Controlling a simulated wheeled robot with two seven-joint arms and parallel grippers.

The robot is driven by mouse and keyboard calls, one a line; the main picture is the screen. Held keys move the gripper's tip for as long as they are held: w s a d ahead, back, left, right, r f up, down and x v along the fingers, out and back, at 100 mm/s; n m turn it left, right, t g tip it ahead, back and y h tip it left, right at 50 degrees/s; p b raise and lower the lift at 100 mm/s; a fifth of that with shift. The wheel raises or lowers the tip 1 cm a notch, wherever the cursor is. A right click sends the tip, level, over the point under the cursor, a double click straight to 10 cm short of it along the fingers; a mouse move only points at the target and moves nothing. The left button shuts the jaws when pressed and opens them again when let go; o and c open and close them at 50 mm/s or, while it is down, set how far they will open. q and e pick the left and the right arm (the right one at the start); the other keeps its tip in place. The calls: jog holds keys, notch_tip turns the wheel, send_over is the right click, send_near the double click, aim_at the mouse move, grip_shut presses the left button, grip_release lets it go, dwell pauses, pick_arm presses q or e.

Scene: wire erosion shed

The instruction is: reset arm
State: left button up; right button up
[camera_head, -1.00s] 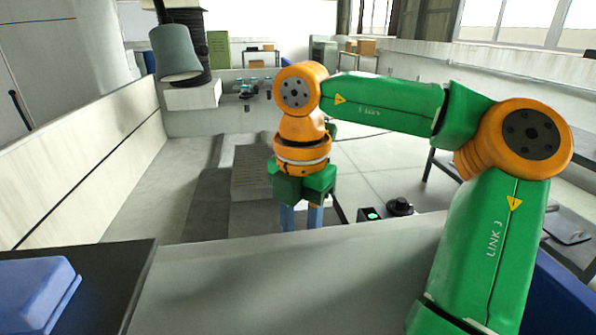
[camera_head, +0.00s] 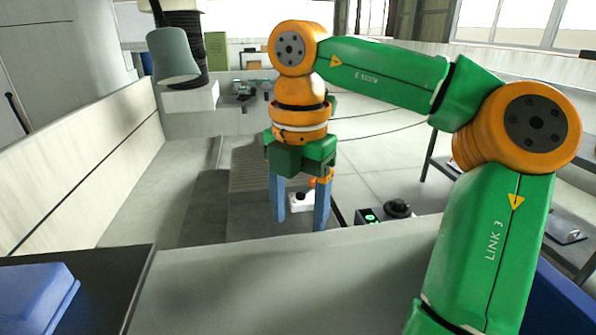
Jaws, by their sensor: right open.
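My right arm, green with orange joints, comes in from the right side of the camera_head view and reaches across to the middle. Its right gripper (camera_head: 299,212) hangs downward with two blue fingers spread apart. Nothing is between the fingertips, which show just beyond the edge of the pale grey surface (camera_head: 270,285). A small white and orange thing shows behind and between the fingers, partly hidden. My left gripper is not in view.
A dark box with a green light and black knob (camera_head: 385,213) stands right of the gripper. A blue block (camera_head: 35,295) lies on a dark table (camera_head: 120,285) at lower left. A pale wall (camera_head: 80,165) runs along the left. A grey lamp-like cone (camera_head: 172,55) hangs at upper left.

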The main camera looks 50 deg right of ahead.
notch_tip(320, 180, up, 3)
jog(key=shift+s+a+f, duration=0.1)
jog(key=shift+f, duration=0.05)
